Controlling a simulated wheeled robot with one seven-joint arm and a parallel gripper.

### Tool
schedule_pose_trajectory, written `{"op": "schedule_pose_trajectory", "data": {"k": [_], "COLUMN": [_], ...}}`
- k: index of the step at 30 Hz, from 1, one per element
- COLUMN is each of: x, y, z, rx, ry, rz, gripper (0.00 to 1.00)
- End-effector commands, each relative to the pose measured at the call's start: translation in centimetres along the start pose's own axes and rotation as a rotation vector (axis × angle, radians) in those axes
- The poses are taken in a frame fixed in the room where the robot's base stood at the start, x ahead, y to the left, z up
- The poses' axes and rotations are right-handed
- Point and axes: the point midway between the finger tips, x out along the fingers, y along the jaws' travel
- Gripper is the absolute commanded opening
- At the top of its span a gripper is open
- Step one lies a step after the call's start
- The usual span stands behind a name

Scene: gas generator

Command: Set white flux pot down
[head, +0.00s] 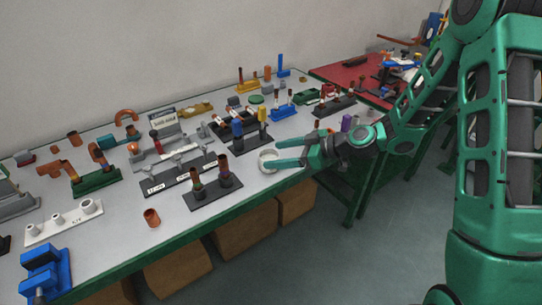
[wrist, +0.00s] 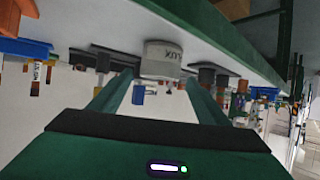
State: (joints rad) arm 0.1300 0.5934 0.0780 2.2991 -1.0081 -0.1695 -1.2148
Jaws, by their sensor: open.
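The white flux pot (head: 268,160) stands on the light worktable near its front edge, right of the black stand with two dark cylinders. In the wrist view the pot (wrist: 161,60) shows inverted, with its "FLUX" lettering visible, resting against the table surface. My gripper (head: 276,155) is open, its two green fingers reaching from the right toward the pot. In the wrist view my gripper's fingers (wrist: 160,97) lie to either side below the pot, with a gap between them. Whether a finger touches the pot cannot be told.
A black stand with two dark cylinders (head: 213,193) is left of the pot. A black stand with blue and yellow cylinders (head: 250,142) is behind it. A copper-coloured cup (head: 152,218) and a blue vise (head: 45,272) are farther left. The table's green front edge (head: 245,205) is close.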

Motion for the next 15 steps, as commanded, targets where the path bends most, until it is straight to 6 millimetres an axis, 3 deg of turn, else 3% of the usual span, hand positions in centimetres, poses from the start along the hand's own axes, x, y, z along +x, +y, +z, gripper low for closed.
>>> {"op": "schedule_pose_trajectory", "data": {"k": [6,15], "x": [-4.5,-7.9], "y": [0.1,0.0], "z": [0.0,0.0], "rx": [0.001,0.0], "ry": [0.0,0.0], "rz": [0.005,0.001], "gripper": [0.7,0.7]}}
